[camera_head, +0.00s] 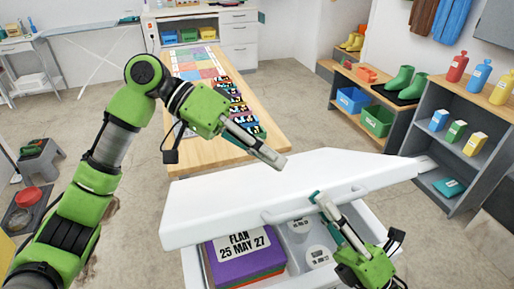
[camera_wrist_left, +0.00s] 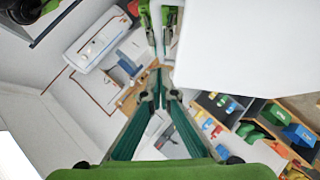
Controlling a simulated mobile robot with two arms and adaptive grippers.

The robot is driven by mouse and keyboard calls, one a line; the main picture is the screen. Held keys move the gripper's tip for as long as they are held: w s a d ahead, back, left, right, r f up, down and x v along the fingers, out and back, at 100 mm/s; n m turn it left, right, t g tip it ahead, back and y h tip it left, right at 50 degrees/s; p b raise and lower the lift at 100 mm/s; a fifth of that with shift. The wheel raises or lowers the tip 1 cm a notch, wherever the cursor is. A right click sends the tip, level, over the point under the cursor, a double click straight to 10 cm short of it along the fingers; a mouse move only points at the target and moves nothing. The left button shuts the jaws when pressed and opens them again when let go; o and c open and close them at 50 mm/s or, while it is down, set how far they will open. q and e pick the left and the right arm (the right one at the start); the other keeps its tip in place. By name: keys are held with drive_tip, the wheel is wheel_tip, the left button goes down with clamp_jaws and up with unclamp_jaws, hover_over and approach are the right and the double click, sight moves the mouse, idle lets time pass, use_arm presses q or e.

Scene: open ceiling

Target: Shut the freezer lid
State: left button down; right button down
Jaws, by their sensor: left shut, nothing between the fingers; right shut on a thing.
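The white freezer lid (camera_head: 225,200) stands partly open, tilted above the white chest freezer (camera_head: 376,222). A bar handle (camera_head: 290,212) runs along its front edge. My right gripper (camera_head: 320,198) is at that edge, shut on the handle; its fingertips partly cover the grip. In the left wrist view the shut fingers (camera_wrist_left: 160,75) point away, with the lid (camera_wrist_left: 240,45) as a white slab at upper right.
Inside the freezer lie a stack with a purple top (camera_head: 242,252) labelled FLAN and white tubs (camera_head: 318,256). A wooden table (camera_head: 205,155) with coloured cards stands behind. Grey shelves (camera_head: 460,160) with bottles are at right. Open floor lies between.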

sight(296, 193)
use_arm(q)
drive_tip(key=x, duration=0.4)
drive_tip(key=shift+s+d+f, duration=0.25)
drive_tip(key=shift+s+f, duration=0.3)
drive_tip(key=shift+f, duration=0.05)
drive_tip(key=shift+s+d+f, duration=0.2)
drive_tip(key=shift+s+f, duration=0.35)
drive_tip(key=shift+f, duration=0.05)
drive_tip(key=shift+s+d+f, duration=0.1)
drive_tip(key=shift+s+f, duration=0.2)
